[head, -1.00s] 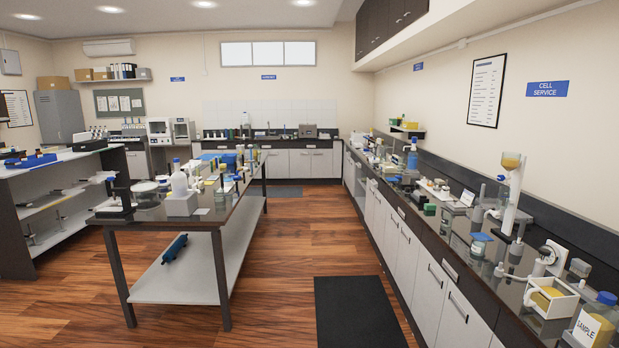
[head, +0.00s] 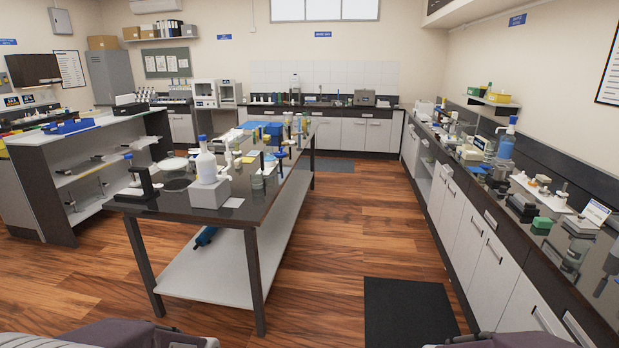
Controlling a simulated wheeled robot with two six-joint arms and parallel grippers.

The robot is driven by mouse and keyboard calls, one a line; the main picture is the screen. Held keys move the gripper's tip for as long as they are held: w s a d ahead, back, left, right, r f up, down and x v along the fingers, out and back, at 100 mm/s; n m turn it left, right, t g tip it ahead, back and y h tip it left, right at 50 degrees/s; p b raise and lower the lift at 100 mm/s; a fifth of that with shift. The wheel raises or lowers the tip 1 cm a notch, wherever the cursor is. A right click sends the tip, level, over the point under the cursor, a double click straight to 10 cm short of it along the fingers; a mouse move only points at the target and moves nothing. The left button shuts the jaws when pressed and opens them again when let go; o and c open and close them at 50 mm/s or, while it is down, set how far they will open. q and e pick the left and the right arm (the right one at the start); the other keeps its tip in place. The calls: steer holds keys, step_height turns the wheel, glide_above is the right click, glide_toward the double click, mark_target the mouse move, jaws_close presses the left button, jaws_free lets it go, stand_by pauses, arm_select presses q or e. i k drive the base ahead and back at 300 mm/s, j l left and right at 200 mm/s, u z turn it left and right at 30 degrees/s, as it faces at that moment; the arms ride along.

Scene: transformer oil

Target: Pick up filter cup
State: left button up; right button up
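I cannot pick out a filter cup for certain; the vessels on the benches are small at this distance. A dark-topped island table (head: 262,199) stands ahead, crowded with small labware. A white bottle with a blue cap (head: 206,165) stands there above a pale grey block (head: 209,194). The right counter (head: 495,225) also carries many small items, including a clear vessel with blue contents (head: 506,146). Parts of my own arms show along the bottom edge, but neither gripper is in view.
A shelved bench (head: 102,177) stands at the left. The wood floor (head: 333,243) is clear between the island and the right counter, with a dark mat (head: 411,307) near the front.

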mark_target(268, 150)
steer(key=i, duration=3.55)
steer(key=i+u, duration=0.4)
steer(key=i+l+u, duration=0.35)
steer(key=i+u, duration=0.15)
steer(key=k+j, duration=0.05)
